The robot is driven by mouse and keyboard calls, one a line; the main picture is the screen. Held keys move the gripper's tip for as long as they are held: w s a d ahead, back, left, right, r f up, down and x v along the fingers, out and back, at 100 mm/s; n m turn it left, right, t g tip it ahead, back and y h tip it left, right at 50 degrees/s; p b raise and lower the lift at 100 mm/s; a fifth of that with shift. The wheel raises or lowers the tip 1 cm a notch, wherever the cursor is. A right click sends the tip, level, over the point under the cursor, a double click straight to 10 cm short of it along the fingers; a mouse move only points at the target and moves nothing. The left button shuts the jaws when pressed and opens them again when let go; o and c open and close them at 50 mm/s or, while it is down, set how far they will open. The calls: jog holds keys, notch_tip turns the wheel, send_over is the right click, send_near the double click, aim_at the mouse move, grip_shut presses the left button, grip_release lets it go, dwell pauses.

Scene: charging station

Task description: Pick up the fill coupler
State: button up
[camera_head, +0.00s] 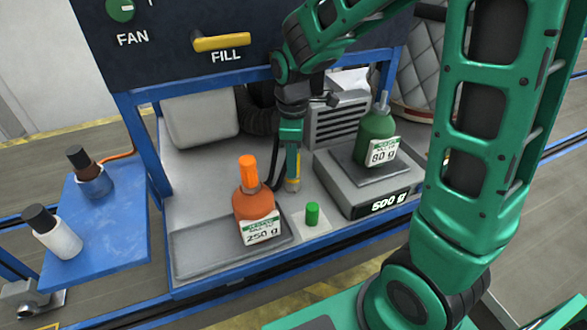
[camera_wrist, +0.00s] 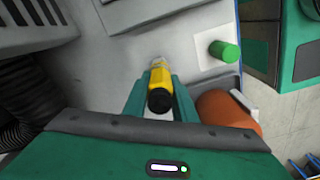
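The fill coupler (camera_wrist: 159,80) is a yellow cylinder with a black end and a pale metal tip. In the wrist view it lies between the two green fingers of my gripper (camera_wrist: 160,92), which close against both its sides. In the head view my gripper (camera_head: 291,140) points down behind the orange bottle, and the coupler (camera_head: 293,168) stands roughly upright at its fingers, tip down near the grey bench. Whether the tip touches the bench cannot be told. The finger contact is partly hidden in the head view.
An orange bottle (camera_head: 256,204) stands on a tray (camera_head: 195,250) just left of the coupler. A green cap (camera_head: 312,214) sits on a pale pad in front. A scale (camera_head: 350,195) with a green bottle (camera_head: 376,137) is at right. A blue shelf (camera_head: 110,240) holds two bottles at left.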

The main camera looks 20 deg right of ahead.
jog(key=shift+r, duration=0.1)
grip_shut()
jog(key=shift+w+r, duration=0.1)
jog(key=shift+r, duration=0.4)
jog(key=r, duration=0.4)
jog(key=s+r, duration=0.1)
jog(key=r, duration=0.1)
jog(key=s, duration=1.7)
jog(key=shift+f, duration=0.1)
